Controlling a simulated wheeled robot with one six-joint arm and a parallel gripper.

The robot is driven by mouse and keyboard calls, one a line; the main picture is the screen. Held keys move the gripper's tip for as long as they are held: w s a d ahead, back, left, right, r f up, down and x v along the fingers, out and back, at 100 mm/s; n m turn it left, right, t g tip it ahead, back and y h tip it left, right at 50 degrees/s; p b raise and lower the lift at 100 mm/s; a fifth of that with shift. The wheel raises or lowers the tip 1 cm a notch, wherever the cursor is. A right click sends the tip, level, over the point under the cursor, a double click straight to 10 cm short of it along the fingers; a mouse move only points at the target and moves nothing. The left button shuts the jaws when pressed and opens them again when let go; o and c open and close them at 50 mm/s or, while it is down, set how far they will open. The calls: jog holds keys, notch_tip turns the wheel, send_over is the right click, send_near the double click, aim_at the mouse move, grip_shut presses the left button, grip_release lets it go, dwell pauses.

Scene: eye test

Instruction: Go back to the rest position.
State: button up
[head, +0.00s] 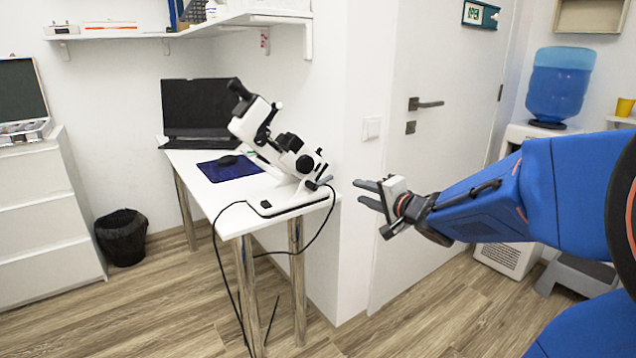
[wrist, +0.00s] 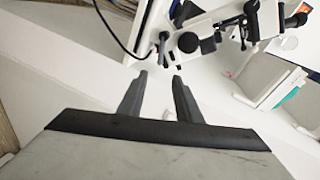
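My gripper (head: 364,194) is at the end of my blue arm, in the air just right of the white table in the head view. Its two dark fingers point left, toward the base of the white slit-lamp-like instrument (head: 283,155). In the wrist view, the fingers of my gripper (wrist: 158,76) stand apart with nothing between them. The instrument's dark knobs (wrist: 188,42) show beyond the fingertips, with a visible gap in the head view. The instrument stands on the table's near right corner.
The white table (head: 207,196) also holds a laptop (head: 202,106) and a blue mat (head: 222,172). A black cable (head: 300,250) hangs off its front. A closed door (head: 448,120) is behind my gripper. A water dispenser (head: 560,85) stands at right. The floor (head: 400,325) in front is clear.

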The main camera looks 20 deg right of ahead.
jog(key=s+d+f+n+g+h, duration=0.1)
jog(key=s+d+n+g+h, duration=0.15)
jog(key=s, duration=0.25)
jog(key=s+d+f+n+g+h, duration=0.1)
jog(key=s+f+h, duration=0.1)
jog(key=s+h, duration=0.25)
jog(key=s+a+f+n+g+y, duration=0.1)
jog(key=s+a+f+n+g, duration=0.1)
jog(key=s, duration=0.5)
jog(key=s+a+f+n+g+y, duration=0.1)
jog(key=s+a+f+n+g, duration=0.2)
jog(key=s, duration=0.4)
jog(key=s+a+f+n+g+y, duration=0.1)
jog(key=s+a+f+n+g, duration=0.1)
jog(key=s, duration=0.6)
jog(key=a+f+n, duration=0.1)
jog(key=a+n, duration=0.1)
jog(key=a, duration=0.1)
jog(key=shift+a+y, duration=0.25)
jog(key=shift+y, duration=0.05)
